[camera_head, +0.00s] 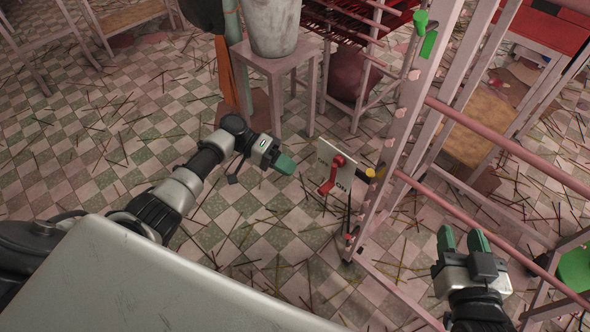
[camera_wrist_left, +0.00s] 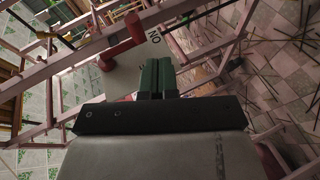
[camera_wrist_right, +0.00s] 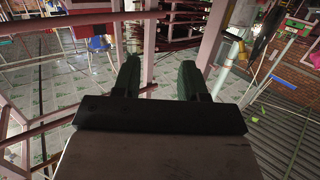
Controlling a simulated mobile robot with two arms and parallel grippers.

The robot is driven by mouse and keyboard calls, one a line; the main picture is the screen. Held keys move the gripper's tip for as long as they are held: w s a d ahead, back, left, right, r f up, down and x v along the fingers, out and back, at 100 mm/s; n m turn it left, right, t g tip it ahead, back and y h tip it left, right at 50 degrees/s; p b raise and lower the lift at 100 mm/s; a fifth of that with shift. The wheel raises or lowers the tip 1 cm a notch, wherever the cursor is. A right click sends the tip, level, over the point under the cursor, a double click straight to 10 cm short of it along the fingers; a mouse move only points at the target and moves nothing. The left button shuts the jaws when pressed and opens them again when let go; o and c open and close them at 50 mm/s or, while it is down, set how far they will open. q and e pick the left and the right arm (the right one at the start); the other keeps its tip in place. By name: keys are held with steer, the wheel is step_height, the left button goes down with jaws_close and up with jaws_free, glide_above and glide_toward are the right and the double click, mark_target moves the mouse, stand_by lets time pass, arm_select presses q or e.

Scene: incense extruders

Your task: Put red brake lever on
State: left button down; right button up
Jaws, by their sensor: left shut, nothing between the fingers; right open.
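The red brake lever (camera_head: 331,180) is mounted on a pale plate (camera_head: 346,161) marked "ON", fixed beside the pink frame post. In the left wrist view the lever (camera_wrist_left: 133,27) shows just beyond the shut fingertips (camera_wrist_left: 157,62), which partly cover the plate. My right gripper (camera_head: 464,240) is open and empty, to the right of the post. It also shows in the right wrist view (camera_wrist_right: 159,75).
The pink frame post (camera_head: 398,130) and its rails (camera_head: 500,145) stand between my two grippers. A stool (camera_head: 277,66) with a grey bucket (camera_head: 272,25) stands behind the left gripper. Thin sticks litter the checkered floor (camera_head: 110,130). The floor left of the lever is open.

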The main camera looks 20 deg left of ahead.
arm_select(q)
steer(key=v, duration=0.6)
steer(key=shift+a+f, duration=0.2)
steer(key=shift+a, duration=0.1)
arm_select(e)
steer(key=shift+s+d+f+g, duration=0.15)
steer(key=shift+d+f+g, duration=0.05)
steer(key=shift+f+g, duration=0.2)
